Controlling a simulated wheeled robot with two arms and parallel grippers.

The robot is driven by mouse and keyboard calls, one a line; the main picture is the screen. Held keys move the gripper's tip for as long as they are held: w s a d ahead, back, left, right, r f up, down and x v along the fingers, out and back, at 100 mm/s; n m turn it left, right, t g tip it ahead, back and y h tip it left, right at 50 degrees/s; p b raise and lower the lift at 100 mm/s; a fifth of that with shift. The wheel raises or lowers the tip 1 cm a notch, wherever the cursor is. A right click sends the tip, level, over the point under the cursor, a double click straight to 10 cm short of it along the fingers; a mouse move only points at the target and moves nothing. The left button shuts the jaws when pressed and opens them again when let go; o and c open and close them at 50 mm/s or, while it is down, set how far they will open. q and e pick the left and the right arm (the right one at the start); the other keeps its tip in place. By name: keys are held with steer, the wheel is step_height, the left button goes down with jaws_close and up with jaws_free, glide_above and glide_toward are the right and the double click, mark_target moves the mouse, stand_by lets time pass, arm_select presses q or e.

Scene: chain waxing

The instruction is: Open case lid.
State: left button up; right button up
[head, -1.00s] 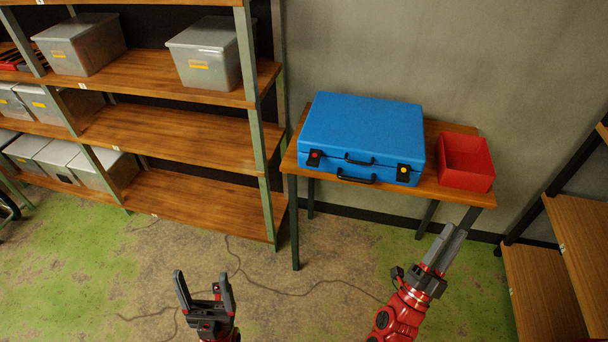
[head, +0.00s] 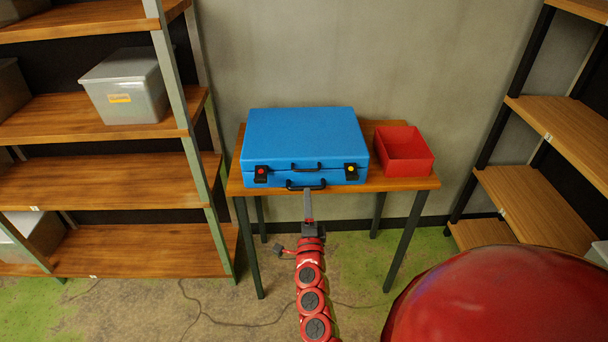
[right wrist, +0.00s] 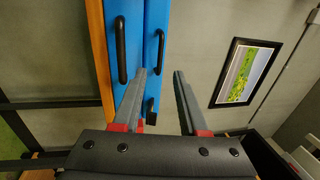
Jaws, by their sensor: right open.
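The blue case (head: 305,135) stands on the small wooden table with its lid down. Two black handles, an upper one (head: 306,166) and a lower one (head: 306,186), show on its front. A black latch with a red spot (head: 261,174) is on the left and one with a yellow spot (head: 351,171) on the right. My right gripper (head: 308,193) is in front of the case near the lower handle. In the right wrist view it (right wrist: 165,73) is open and empty, its fingers beside the case's front. Contact cannot be told. My left gripper is out of view.
A red open bin (head: 404,151) sits right of the case on the table (head: 400,184). A shelf rack with grey boxes (head: 127,86) stands left, another wooden shelf (head: 536,201) right. A framed picture (right wrist: 243,72) hangs on a wall. Floor cables lie below.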

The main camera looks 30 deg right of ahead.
steer(key=x, duration=0.8)
steer(key=shift+w+d, duration=0.2)
steer(key=shift+w, duration=0.05)
jaws_close()
stand_by(1.0)
